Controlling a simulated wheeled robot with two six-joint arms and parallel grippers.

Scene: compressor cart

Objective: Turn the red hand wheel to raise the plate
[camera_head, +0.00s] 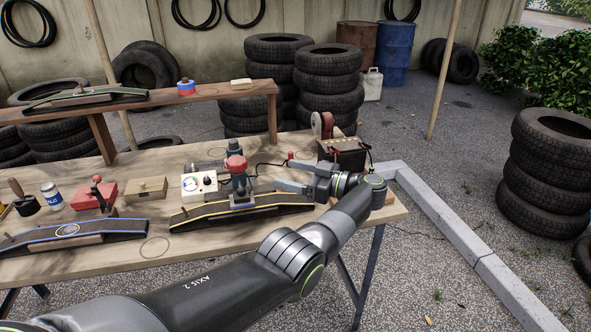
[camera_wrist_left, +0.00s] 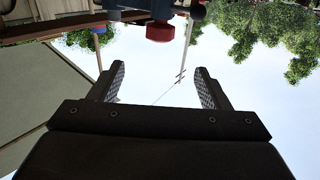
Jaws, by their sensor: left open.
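In the left wrist view, a red round part (camera_wrist_left: 159,32), seemingly the wheel, shows upside down at the top, beyond the fingertips. My left gripper (camera_head: 281,174) reaches in from the right with its fingers pointing left at the fixture. It is open and empty, a short gap right of the wheel; it also shows in the left wrist view (camera_wrist_left: 158,78). I cannot clearly make out the plate. My right gripper is out of view.
A white box with a dial (camera_head: 199,186) stands just left of the fixture. A dark battery-like box (camera_head: 348,154) stands behind my left wrist. A red box with a lever (camera_head: 94,195) and a wooden box (camera_head: 146,188) are further left. A raised shelf (camera_head: 215,91) runs behind.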

